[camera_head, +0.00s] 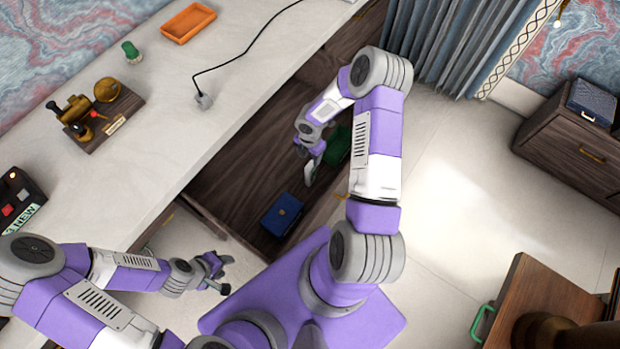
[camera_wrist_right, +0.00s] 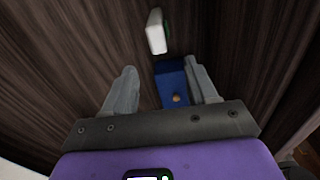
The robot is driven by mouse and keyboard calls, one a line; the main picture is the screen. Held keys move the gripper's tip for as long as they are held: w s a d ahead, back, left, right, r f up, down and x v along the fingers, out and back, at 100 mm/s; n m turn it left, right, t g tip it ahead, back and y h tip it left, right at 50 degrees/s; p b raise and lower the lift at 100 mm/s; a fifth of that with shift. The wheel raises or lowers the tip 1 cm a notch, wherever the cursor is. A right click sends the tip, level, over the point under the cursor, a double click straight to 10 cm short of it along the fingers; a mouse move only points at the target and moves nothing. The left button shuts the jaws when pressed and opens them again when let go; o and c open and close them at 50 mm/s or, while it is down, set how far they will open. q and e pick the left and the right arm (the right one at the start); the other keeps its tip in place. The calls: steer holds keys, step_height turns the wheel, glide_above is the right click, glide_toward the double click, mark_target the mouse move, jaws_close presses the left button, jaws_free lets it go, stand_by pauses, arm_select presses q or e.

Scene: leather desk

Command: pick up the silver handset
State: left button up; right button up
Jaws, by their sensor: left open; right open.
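A pale silver-white upright block, likely the silver handset (camera_wrist_right: 156,32), is inside the dark wooden drawer, beyond my right fingertips in the right wrist view. A thin green edge shows behind it. I cannot make it out surely in the head view. My right gripper (camera_head: 312,168) is inside the drawer, pointing down, open and empty; its two fingers stand apart in the right wrist view (camera_wrist_right: 160,66). My left gripper (camera_head: 222,272) is open and empty in front of the drawer, low beside the desk.
The open drawer (camera_head: 228,190) also holds a blue box (camera_head: 282,214), which shows near the right finger in the wrist view (camera_wrist_right: 172,84), and a green box (camera_head: 338,146). An orange tray (camera_head: 188,22) and a wooden stand (camera_head: 104,112) are on the pale desktop.

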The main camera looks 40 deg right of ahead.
mark_target(310, 165)
steer(key=f, duration=0.1)
steer(key=d+f, duration=0.1)
steer(key=shift+w+f+b, duration=0.15)
steer(key=shift+f+b, duration=0.15)
steer(key=shift+b, duration=0.1)
steer(key=f+b, duration=0.1)
steer(key=f, duration=0.4)
steer(key=shift+w+b, duration=0.2)
steer(key=shift+b, duration=0.2)
jaws_close()
